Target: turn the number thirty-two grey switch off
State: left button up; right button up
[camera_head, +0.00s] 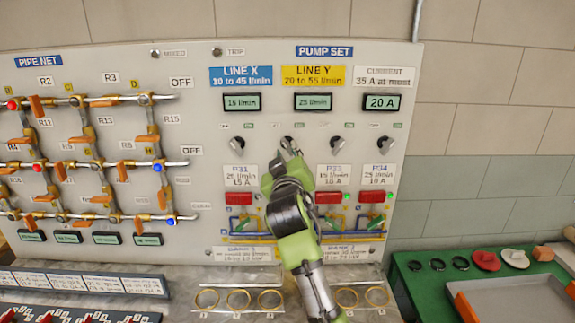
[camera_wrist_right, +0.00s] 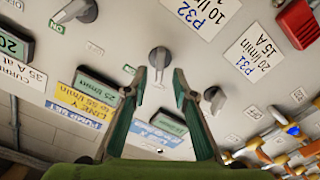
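The grey P32 switch (camera_wrist_right: 160,58) is a round knob with a lever grip, in the middle of the right wrist view. Its P32 label (camera_wrist_right: 205,14) is beside it; in the head view my arm hides that label. My right gripper (camera_head: 290,146) is at the panel in the head view, covering most of the P32 switch. In the right wrist view its fingers (camera_wrist_right: 159,72) are apart, with the switch's grip between or just beyond the tips. I cannot tell whether they touch. An ON mark (camera_wrist_right: 130,69) is near the switch. My left gripper is out of view.
Neighbouring grey switches are P31 (camera_head: 237,144), P33 (camera_head: 337,144) and P34 (camera_head: 381,145). Red blocks (camera_head: 372,197) sit below them. The pipe net (camera_head: 90,155) is left on the panel. A green table (camera_head: 420,282) with a grey tray (camera_head: 515,300) stands right.

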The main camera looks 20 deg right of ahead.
jog(key=v, duration=0.8)
jog(key=shift+s, duration=0.35)
